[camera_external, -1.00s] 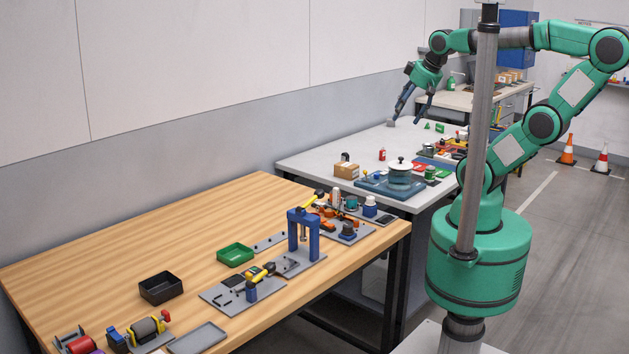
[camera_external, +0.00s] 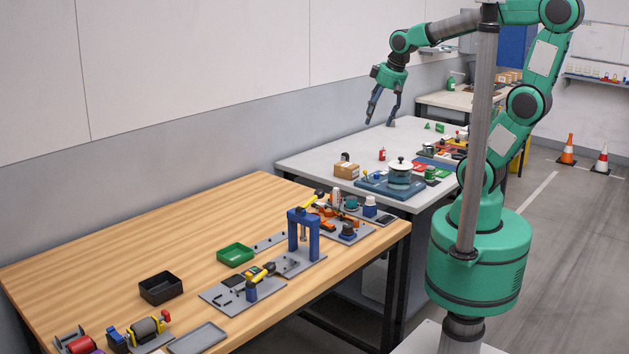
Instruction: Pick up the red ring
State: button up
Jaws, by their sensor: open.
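I cannot make out a red ring for certain at this size. A small red object (camera_external: 382,154) stands on the grey table (camera_external: 325,158), but its shape looks more like a small can or bottle. My gripper (camera_external: 380,122) is open and empty, with its fingers spread and pointing down. It is over the back part of the grey table, above and behind the small red object in the picture. My arm reaches over from the right.
A wooden table (camera_external: 120,240) with fixtures and bins is in front. The wall (camera_external: 200,130) runs behind both tables.

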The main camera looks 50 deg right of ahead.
jog(key=w+a+f+n+g, duration=0.1)
jog(key=w+a+f, duration=0.4)
jog(key=w+f, duration=0.5)
jog(key=w+a+f+n+g, duration=0.1)
jog(key=w+a+f+g, duration=0.2)
jog(key=w+a+f, duration=0.3)
jog(key=w+f, duration=0.4)
jog(key=f, duration=0.6)
jog(key=shift+n, duration=0.3)
jog(key=shift+f, duration=0.15)
jog(key=shift+f+b, duration=0.5)
jog(key=shift+f, duration=3.7)
jog(key=shift+s+f+b, duration=0.15)
jog(key=shift+f+b, duration=0.5)
jog(key=shift+f, duration=1.95)
